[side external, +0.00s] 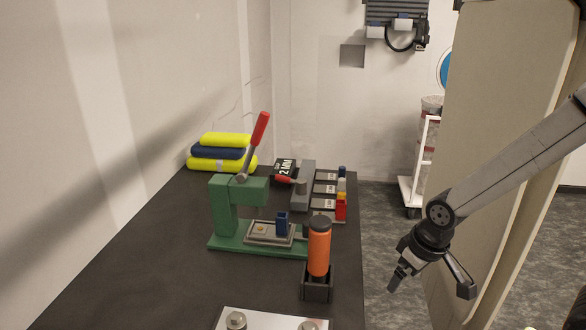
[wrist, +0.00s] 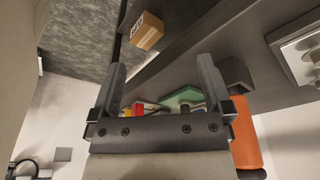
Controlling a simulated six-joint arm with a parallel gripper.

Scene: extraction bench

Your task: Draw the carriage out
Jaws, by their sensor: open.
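A green press (side external: 224,205) with a red-handled lever (side external: 260,130) stands on the dark bench. A grey carriage plate (side external: 262,239) with an upright blue block (side external: 282,224) at its right end lies on the green base, under the press head. My gripper (side external: 431,284) is open and empty. In the side view it appears to the right of the bench edge, well apart from the carriage. In the wrist view my open fingers (wrist: 162,82) show with part of the green base (wrist: 182,97) beyond them; the carriage cannot be made out there.
An orange cylinder (side external: 319,247) stands in a dark holder (side external: 317,288), right of the press; it also shows in the wrist view (wrist: 245,140). A metal plate (side external: 270,319) lies in front. Behind are a grey fixture (side external: 303,187) and stacked yellow and navy rolls (side external: 222,150).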

